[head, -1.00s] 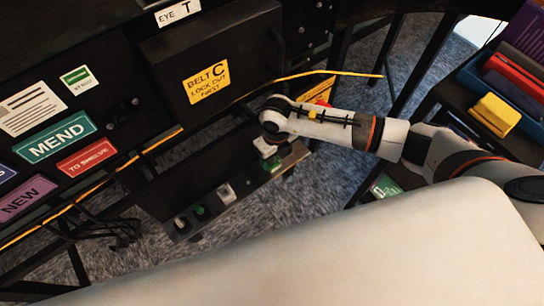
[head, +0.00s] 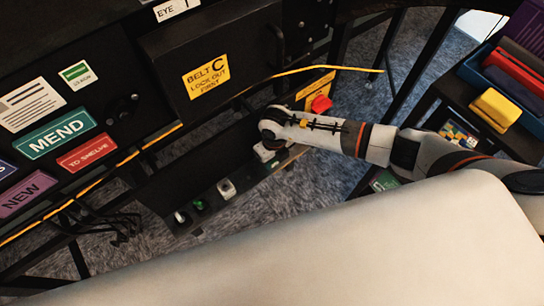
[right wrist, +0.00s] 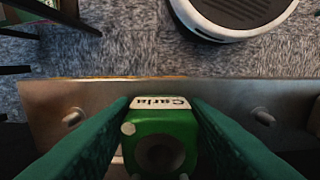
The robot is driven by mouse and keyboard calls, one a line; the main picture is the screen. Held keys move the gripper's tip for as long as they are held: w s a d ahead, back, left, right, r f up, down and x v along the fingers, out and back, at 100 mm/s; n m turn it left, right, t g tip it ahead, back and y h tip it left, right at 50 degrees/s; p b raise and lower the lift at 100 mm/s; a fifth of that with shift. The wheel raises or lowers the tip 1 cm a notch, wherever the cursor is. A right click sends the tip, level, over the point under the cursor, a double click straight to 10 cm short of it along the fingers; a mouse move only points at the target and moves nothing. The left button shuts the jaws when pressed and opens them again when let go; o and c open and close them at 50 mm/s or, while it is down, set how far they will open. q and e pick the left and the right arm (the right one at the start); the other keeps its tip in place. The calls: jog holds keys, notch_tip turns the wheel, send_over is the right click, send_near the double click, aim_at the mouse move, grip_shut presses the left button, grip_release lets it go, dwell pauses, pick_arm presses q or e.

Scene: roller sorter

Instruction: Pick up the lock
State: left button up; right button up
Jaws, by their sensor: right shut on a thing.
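A green lock (right wrist: 138,122) with a white label reading "Carla" shows in the right wrist view. My right gripper (right wrist: 158,118) has its two green fingers on either side of it and is shut on it. The lock is in front of a metal strip with pegs (right wrist: 72,117); whether it still hangs on a peg is hidden. In the head view my right gripper (head: 267,152) is low at the right end of the dark rail, and its fingertips and the lock are hard to make out. My left gripper is not in view.
Along the rail are a white-grey item (head: 226,188) and a green item (head: 200,204). A red knob on a yellow plate (head: 320,104) is just beyond my right arm. A blue bin (head: 478,68) is at right.

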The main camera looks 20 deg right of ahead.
jog(key=shift+r, duration=0.1)
jog(key=shift+c, duration=0.2)
jog(key=shift+r, duration=0.45)
notch_tip(320, 180, up, 2)
jog(key=shift+w+r, duration=0.1)
jog(key=shift+s+d+r, duration=0.1)
jog(key=shift+s+d, duration=0.1)
jog(key=shift+s, duration=0.35)
jog(key=s+d+b, duration=0.1)
jog(key=s+d, duration=0.2)
jog(key=s, duration=0.5)
jog(key=s+d, duration=0.3)
jog(key=s, duration=0.5)
notch_tip(320, 180, up, 5)
jog(key=p, duration=0.3)
jog(key=shift+a+f, duration=0.15)
jog(key=shift+f, duration=0.05)
